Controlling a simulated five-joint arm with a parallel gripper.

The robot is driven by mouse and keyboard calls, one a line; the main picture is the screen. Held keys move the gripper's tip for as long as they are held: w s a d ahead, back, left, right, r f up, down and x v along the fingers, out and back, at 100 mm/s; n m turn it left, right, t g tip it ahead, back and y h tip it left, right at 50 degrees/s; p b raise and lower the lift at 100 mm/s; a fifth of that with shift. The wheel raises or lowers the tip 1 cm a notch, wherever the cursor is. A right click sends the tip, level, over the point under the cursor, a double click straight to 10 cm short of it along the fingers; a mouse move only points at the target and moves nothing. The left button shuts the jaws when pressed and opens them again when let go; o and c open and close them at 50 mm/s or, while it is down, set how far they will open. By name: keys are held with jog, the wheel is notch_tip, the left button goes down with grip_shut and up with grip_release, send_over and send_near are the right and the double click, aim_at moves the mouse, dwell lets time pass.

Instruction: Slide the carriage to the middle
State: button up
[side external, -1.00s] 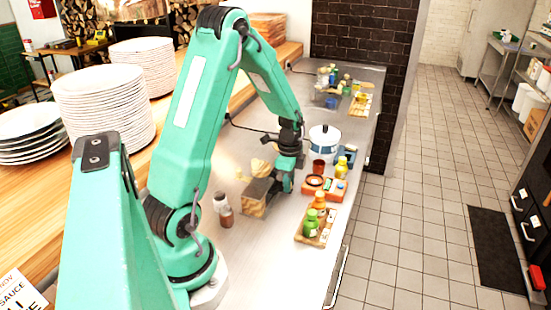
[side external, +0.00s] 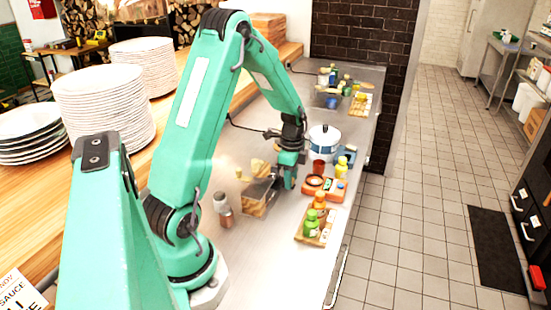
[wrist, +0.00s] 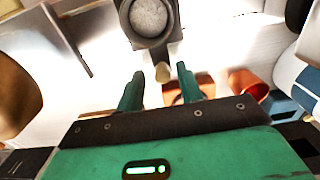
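My gripper (wrist: 160,90) is open, its two green fingers apart in the wrist view. A tan rounded knob (wrist: 163,72) shows just beyond and between the fingertips, apparently joined to a dark holder (wrist: 152,38) with a round cup of pale grainy stuff. I cannot tell for sure whether this is the carriage. Nothing is seen gripped. In the side view my gripper (side external: 289,181) is low over the steel counter, between a wooden box with a dark plate (side external: 256,199) and an orange unit (side external: 331,195). The arm hides part of this area.
A white and blue pot (side external: 324,143) stands behind the orange unit. A tray of bottles (side external: 313,240) lies in front, and shakers (side external: 223,207) stand left. A thin metal plate (wrist: 70,42) and a brown object (wrist: 15,90) show at left in the wrist view. The near counter (side external: 265,270) is clear.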

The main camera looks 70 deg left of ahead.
jog(key=shift+r, duration=2.8)
jog(key=shift+d+r, duration=0.4)
jog(key=shift+r, duration=0.1)
jog(key=s+d+r+n+t, duration=0.3)
jog(key=d+r+n, duration=0.1)
jog(key=d+r, duration=0.75)
jog(key=s+d+r+n+t, duration=0.2)
jog(key=s+d+r+n, duration=0.2)
jog(key=s+d, duration=0.5)
jog(key=shift+s+d+r+n+t, duration=0.2)
jog(key=shift+s+n+t, duration=0.1)
jog(key=shift+s+n, duration=0.15)
